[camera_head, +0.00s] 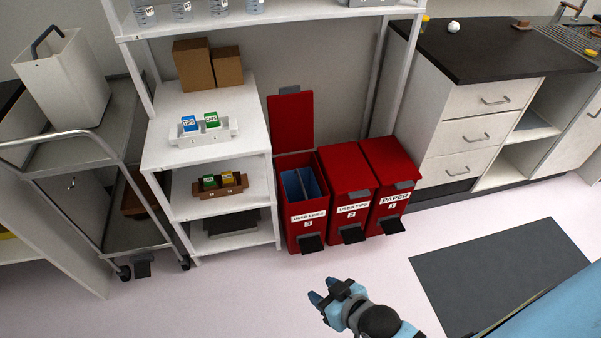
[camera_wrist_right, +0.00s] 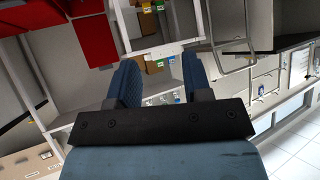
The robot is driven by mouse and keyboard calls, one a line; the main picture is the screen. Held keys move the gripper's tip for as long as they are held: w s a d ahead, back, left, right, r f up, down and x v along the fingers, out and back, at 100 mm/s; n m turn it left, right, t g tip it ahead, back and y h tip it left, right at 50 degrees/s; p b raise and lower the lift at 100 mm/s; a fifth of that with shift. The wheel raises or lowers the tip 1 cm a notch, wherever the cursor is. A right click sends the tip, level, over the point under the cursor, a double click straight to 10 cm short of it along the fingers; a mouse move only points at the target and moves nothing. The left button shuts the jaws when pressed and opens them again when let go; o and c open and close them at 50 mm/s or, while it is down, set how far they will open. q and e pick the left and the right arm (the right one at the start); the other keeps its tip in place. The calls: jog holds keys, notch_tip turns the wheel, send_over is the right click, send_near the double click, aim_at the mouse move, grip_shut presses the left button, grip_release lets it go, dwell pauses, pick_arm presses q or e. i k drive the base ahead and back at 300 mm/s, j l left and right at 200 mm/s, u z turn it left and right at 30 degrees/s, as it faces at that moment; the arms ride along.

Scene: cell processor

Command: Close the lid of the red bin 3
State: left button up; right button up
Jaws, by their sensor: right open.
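The red bin 3 (camera_head: 306,238) stands at the left end of a row of red bins, with a "3" on its front label. Its lid (camera_head: 291,122) is open and stands upright behind the bin, with a grey tab at its top. Something blue and grey shows inside the opening. My right gripper (camera_head: 322,291) is open and empty, in front of the bins and apart from them. Its two blue fingers also show spread in the wrist view (camera_wrist_right: 160,78). My left gripper is not in view.
Bins 2 (camera_head: 349,172) and 1 (camera_head: 389,160) stand to the right with lids shut. A white shelf (camera_head: 207,150) stands close on the left, and a drawer cabinet (camera_head: 478,135) on the right. A dark mat (camera_head: 507,275) lies on the floor. The floor before the bins is clear.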

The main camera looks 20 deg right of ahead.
aim_at(290, 111)
jog(key=l+u, duration=0.15)
jog(key=u, duration=0.25)
jog(key=l+u, duration=0.2)
jog(key=u, duration=0.25)
jog(key=l+u, duration=0.2)
jog(key=l, duration=0.35)
jog(key=k+l+u, duration=0.25)
jog(key=l, duration=0.25)
jog(key=k+l, duration=0.1)
jog(key=l, duration=0.75)
